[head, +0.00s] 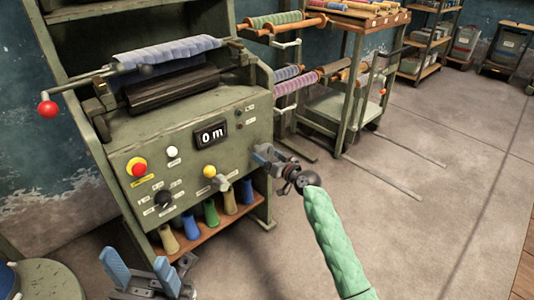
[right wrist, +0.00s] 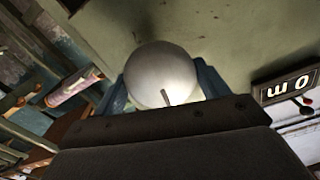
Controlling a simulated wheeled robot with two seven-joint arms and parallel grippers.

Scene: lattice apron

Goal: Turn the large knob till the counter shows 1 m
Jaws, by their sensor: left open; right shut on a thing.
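The large knob (right wrist: 158,70) is a pale grey round knob with a dark line on its face. In the right wrist view it sits between the two blue fingers of my right gripper (right wrist: 162,88), which is shut on it. In the head view my right gripper (head: 262,156) is at the right end of the green control panel and hides the knob. The counter (head: 211,134) reads 0 m; it also shows upside down in the right wrist view (right wrist: 288,87). My left gripper (head: 139,262) is open and empty, low in front of the machine.
A red-ended crank (head: 47,108) sticks out upper left.

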